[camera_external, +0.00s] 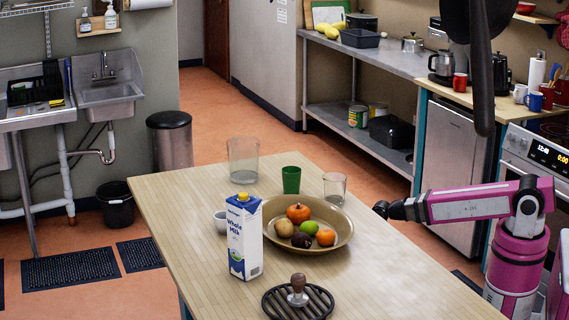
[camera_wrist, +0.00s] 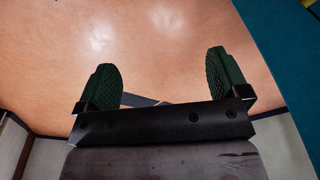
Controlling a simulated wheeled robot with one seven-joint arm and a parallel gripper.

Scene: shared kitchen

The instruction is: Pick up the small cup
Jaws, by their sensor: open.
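A small white cup (camera_external: 221,214) stands on the wooden table, partly hidden behind a milk carton (camera_external: 244,240). A green cup (camera_external: 291,180) and a clear glass (camera_external: 334,187) stand behind the fruit bowl. A larger clear glass container (camera_external: 242,160) stands at the table's back. My gripper (camera_external: 382,209) is at the table's right side, away from all the cups. In the wrist view my gripper (camera_wrist: 160,80) has its two green-padded fingers wide apart with nothing between them. No cup shows in that view.
A wide bowl of fruit (camera_external: 343,240) lies between my gripper and the white cup. A black trivet (camera_external: 273,302) with a knobbed tool (camera_external: 297,290) lies at the front. The table's right front (camera_external: 400,290) is bare. The wrist view shows orange floor (camera_wrist: 165,45).

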